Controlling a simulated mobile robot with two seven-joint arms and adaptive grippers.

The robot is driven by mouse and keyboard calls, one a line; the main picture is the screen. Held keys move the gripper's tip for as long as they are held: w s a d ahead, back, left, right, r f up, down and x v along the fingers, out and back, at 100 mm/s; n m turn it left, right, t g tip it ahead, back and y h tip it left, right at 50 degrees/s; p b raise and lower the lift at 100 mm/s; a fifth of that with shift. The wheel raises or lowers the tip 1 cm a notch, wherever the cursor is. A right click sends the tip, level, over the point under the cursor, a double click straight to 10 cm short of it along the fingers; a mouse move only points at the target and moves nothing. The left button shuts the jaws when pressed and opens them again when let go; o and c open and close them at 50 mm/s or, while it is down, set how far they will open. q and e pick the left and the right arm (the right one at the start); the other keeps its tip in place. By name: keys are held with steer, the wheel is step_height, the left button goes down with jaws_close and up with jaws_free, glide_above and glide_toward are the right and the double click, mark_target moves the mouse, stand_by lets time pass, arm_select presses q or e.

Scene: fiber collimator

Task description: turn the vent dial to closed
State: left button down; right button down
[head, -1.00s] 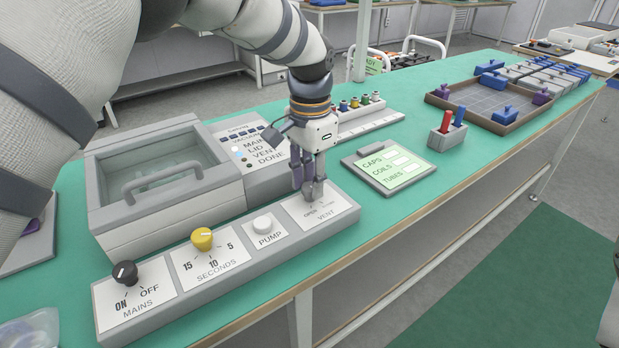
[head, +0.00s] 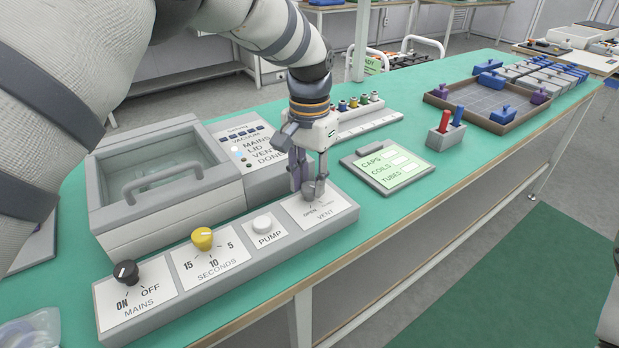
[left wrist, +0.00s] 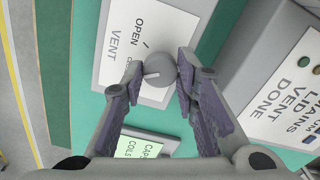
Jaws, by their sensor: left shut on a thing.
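The vent dial (left wrist: 155,62) is a round grey knob on the white VENT plate (head: 333,219) at the right end of the control panel. My left gripper (head: 308,192) points down onto it and is shut on it, with one purple-grey finger on each side in the left wrist view (left wrist: 157,80). The dial's white mark points left in that view, toward a second word beside OPEN that is partly hidden by a finger. In the head view the fingers mostly cover the dial. My right gripper is not in view.
The panel also holds a white pump button (head: 262,223), a yellow seconds knob (head: 202,238) and a black mains knob (head: 126,272). A lidded chamber (head: 165,190) and its indicator panel (head: 262,150) stand behind. A label tablet (head: 388,167) lies to the right on green mat.

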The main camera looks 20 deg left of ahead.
mark_target(310, 186)
arm_select(q)
steer(key=c, duration=1.2)
jaws_free()
steer(key=shift+c, duration=0.2)
step_height(310, 186, up, 12)
